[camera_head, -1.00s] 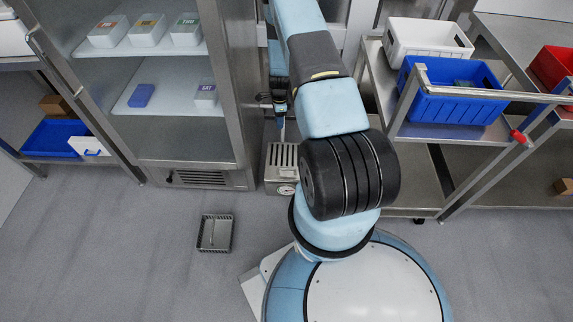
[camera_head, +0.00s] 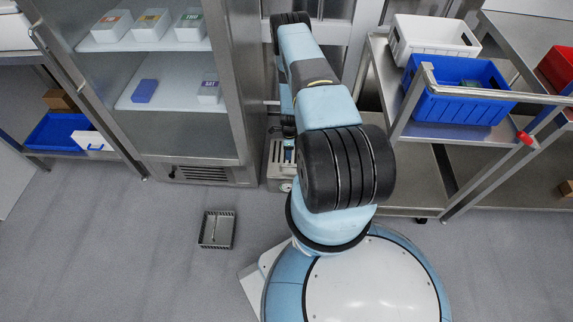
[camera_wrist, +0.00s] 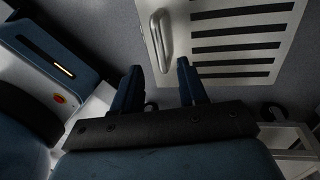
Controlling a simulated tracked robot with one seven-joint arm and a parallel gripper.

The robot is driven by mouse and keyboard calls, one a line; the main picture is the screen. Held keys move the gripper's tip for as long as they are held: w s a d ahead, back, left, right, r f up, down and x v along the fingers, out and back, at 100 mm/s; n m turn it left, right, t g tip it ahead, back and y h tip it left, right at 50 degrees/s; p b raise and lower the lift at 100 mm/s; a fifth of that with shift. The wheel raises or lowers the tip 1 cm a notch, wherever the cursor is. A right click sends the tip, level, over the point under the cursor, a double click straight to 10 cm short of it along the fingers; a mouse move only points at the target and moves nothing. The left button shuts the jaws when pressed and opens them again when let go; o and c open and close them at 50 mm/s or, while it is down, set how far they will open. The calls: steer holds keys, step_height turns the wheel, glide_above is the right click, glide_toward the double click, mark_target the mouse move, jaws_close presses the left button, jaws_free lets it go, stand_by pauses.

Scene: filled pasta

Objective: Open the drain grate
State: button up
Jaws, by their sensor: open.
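The drain grate is a pale metal plate with dark slots (camera_wrist: 235,45) at the top right of the wrist view. A rounded bar handle (camera_wrist: 162,38) stands along its left side. In the head view, part of the slotted plate (camera_head: 277,158) shows at the foot of the steel cabinet; my arm hides the rest. My gripper (camera_wrist: 160,84) is open, with two dark blue fingers apart and nothing between them. The near end of the handle appears just beyond the gap between the fingertips. I cannot tell whether they touch it.
A small dark metal tray (camera_head: 217,230) lies on the floor left of my base. The steel cabinet (camera_head: 243,120) stands left of the grate, and a trolley (camera_head: 440,150) with bins stands to the right. The floor at the front left is clear.

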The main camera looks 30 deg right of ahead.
glide_above(289, 170)
step_height(289, 170, down, 7)
steer(key=shift+a+f, duration=0.1)
steer(key=shift+f, duration=0.1)
steer(key=shift+w, duration=0.1)
steer(key=c, duration=0.7)
jaws_close()
steer(key=shift+w, duration=0.1)
